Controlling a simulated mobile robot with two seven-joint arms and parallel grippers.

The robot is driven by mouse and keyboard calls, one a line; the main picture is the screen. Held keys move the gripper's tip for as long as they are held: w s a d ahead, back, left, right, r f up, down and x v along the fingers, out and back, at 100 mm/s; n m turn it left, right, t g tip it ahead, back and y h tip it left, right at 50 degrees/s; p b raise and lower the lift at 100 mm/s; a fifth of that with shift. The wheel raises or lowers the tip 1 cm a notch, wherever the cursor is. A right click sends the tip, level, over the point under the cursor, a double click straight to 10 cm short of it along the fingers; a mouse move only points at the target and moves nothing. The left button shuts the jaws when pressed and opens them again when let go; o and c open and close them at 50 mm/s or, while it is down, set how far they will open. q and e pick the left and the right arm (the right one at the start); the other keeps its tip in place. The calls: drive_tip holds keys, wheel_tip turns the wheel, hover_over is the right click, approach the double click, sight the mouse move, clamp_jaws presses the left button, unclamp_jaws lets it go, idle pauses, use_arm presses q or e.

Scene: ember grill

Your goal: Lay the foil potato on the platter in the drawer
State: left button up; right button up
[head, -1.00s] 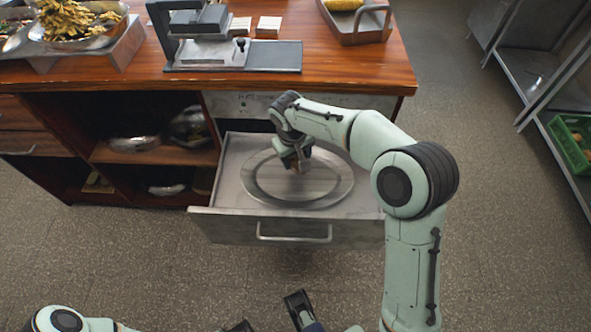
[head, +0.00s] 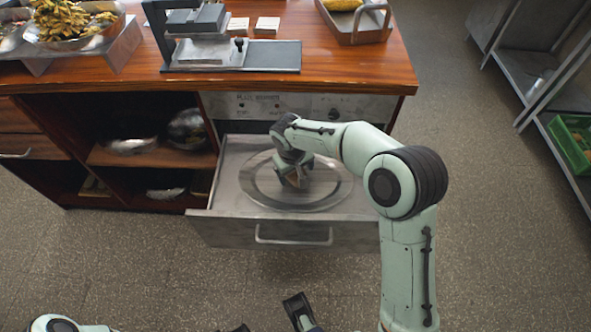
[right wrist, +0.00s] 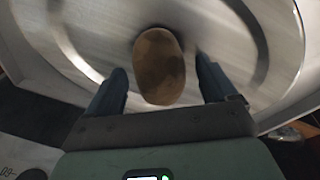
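The open drawer (head: 220,231) holds a round metal platter (head: 256,193), which also fills much of the right wrist view (right wrist: 95,35). A brown, oval potato (right wrist: 160,68) shows over the platter in the right wrist view; no shiny foil is apparent on it. My right gripper (head: 295,183) points down over the platter. In the right wrist view its fingers (right wrist: 162,82) stand apart on either side of the potato, with a visible gap at each side. My left gripper (head: 270,316) is at the bottom edge of the head view, fingers apart and empty, partly cut off.
The wooden counter (head: 345,70) above the drawer carries a press (head: 205,40), a tray with corn (head: 358,32) and a heaped bowl (head: 75,25). Open shelves (head: 150,155) with wrapped items lie left of the drawer. The floor in front is clear.

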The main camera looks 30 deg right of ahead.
sight(292, 177)
drive_tip(key=shift+r, duration=0.2)
use_arm(q)
drive_tip(key=s+d+r+g+p, duration=0.1)
drive_tip(key=s+d+r+p, duration=0.1)
drive_tip(key=s+r+p, duration=0.1)
drive_tip(key=shift+s+r+g+h, duration=0.3)
drive_tip(key=shift+s+r, duration=0.05)
drive_tip(key=shift+s, duration=0.35)
use_arm(e)
wheel_tip(292, 177, up, 12)
drive_tip(key=s+a, duration=0.1)
drive_tip(key=shift+a, duration=0.35)
use_arm(q)
drive_tip(key=shift+s, duration=0.1)
use_arm(e)
drive_tip(key=shift+s+f, duration=0.15)
